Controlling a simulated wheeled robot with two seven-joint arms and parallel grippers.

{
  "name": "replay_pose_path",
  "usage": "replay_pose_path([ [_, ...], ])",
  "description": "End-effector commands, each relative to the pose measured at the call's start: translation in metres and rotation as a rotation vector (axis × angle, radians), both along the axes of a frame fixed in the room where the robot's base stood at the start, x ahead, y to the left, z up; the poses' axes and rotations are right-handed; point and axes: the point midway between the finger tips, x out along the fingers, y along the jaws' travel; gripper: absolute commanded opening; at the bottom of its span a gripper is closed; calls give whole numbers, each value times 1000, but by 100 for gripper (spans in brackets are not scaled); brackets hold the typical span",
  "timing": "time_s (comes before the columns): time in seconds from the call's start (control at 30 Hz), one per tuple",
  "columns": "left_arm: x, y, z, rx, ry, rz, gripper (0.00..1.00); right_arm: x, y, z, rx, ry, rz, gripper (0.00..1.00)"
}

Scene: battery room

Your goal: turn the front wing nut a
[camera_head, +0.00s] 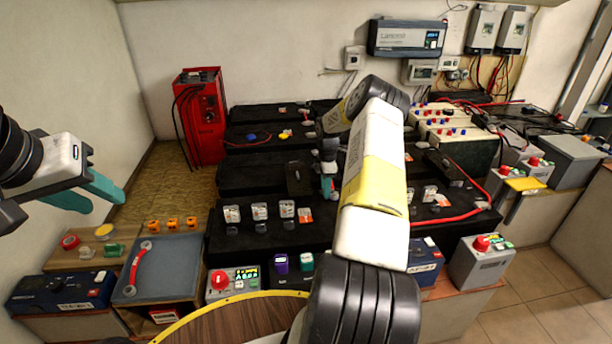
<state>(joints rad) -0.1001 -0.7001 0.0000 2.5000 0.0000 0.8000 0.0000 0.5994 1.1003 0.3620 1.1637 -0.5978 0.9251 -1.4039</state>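My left gripper (104,203) is at the left, raised above the bench; its two teal fingers are spread and nothing shows between them. My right arm reaches forward across the middle of the view. My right gripper (328,188) points down over the black batteries (252,178), partly hidden by the arm. Its teal fingers are too small to tell whether they are open or hold something. I cannot make out front wing nut a for certain; the small fittings near the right gripper are blurred or hidden.
Several orange pieces (172,224) sit at the back of a grey tray (178,270) holding a red-handled wrench (137,262). A red charger (200,117) stands at the back left. A red cable (455,217) crosses the batteries at right.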

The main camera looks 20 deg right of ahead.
Motion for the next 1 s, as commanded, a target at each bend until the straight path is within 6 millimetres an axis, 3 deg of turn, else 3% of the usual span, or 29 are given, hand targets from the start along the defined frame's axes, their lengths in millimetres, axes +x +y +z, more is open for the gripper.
replay_pose_path([
  [0.23, 0, 0, 0, 0, 0, 0, 36, 0, 0, -1, 0, -1, 0, 33],
  [0.4, 0, 0, 0, 0, 0, 0, 36, 0, 0, -1, 0, -1, 0, 1],
  [0.43, 0, 0, 0, 0, 0, 0, 36, 0, 0, -1, 0, -1, 0, 0],
  [1.0, 0, 0, 0, 0, 0, 0, 36, 1, 1, 0, -1, -2, -105, 0],
])
